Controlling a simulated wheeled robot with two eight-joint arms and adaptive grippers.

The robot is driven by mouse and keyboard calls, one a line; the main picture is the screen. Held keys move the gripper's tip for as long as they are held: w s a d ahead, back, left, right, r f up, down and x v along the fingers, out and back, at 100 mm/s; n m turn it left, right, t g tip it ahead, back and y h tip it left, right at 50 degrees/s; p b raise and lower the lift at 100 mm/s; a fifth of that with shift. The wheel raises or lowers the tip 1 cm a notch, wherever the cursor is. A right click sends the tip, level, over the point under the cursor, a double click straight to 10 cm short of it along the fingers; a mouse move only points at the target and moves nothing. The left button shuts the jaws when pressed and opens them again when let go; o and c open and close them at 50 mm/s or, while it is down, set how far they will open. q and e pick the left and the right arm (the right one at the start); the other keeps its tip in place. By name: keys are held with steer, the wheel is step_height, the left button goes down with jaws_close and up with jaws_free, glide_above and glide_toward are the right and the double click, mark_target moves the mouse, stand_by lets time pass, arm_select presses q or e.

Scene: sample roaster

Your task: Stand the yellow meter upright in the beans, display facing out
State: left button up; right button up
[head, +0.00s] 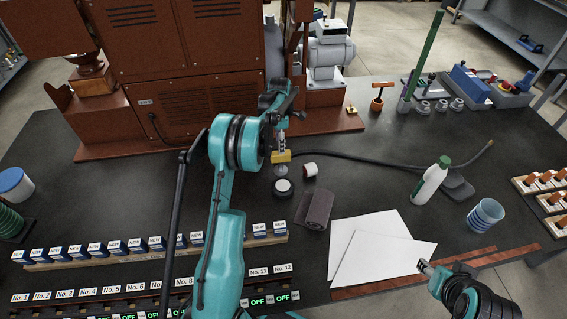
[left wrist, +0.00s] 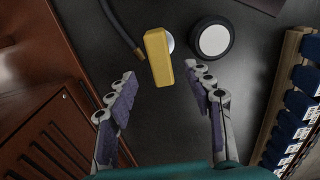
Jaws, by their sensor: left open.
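The yellow meter (head: 281,157) shows just below my left gripper (head: 282,133) in the head view. I cannot make out the meter's display. I cannot make out any beans. My right gripper (head: 425,267) is low at the right, over the edge of the white papers, and its opening is unclear.
A black round thing with a white top (head: 283,188) stands beside the meter. A black cable (head: 390,163) runs rightward. The brown roaster (head: 190,70) stands behind.

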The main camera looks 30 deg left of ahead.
mark_target(281, 162)
arm_select(q)
step_height(281, 162, down, 6)
steer(key=b, duration=0.3)
steer(key=shift+f, duration=0.25)
steer(key=shift+f, duration=0.25)
steer(key=shift+c, duration=0.3)
jaws_close()
